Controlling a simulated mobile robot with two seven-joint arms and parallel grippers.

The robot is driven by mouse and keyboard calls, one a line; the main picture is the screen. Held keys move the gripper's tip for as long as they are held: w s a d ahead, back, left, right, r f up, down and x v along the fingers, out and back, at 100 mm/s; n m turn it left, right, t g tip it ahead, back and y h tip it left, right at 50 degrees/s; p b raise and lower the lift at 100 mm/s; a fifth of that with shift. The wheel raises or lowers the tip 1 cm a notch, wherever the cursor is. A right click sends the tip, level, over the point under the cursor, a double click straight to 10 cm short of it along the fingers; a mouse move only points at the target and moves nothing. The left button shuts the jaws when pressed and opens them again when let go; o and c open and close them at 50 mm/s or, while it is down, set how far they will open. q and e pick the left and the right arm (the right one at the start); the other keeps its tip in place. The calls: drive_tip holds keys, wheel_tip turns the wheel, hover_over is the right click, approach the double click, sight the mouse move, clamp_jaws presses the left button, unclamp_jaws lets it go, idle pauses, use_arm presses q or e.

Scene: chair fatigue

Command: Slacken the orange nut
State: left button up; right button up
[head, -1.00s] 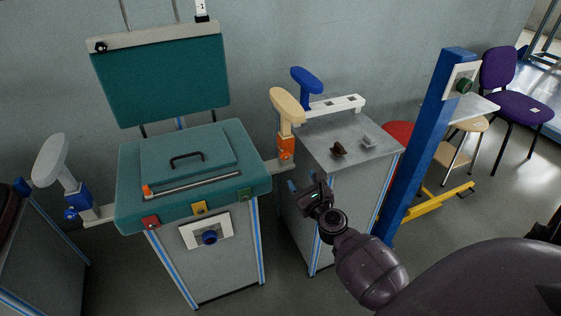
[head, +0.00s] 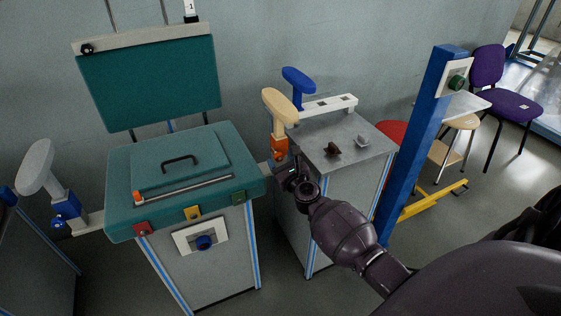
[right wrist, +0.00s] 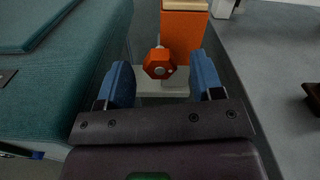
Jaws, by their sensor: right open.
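The orange nut (right wrist: 159,64) is a hexagonal knob on the front of an orange block (right wrist: 184,32) in the right wrist view. In the head view the orange block (head: 279,146) sits under the cream armrest (head: 280,105), beside the teal seat. My right gripper (right wrist: 164,82) is open, with its blue fingers on either side of the nut's line and the nut just beyond the fingertips, a little left of centre. In the head view my right gripper (head: 284,168) is just below the orange block and hides the nut. My left gripper is not in view.
The teal seat (head: 120,205) is close on the left of my right gripper. A grey-topped cabinet (head: 375,148) with small dark and grey parts stands on the right. A grey armrest (head: 36,167) is at far left.

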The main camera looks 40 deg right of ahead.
drive_tip(key=shift+w, duration=0.1)
drive_tip(key=shift+c, duration=0.2)
drive_tip(key=c, duration=0.9)
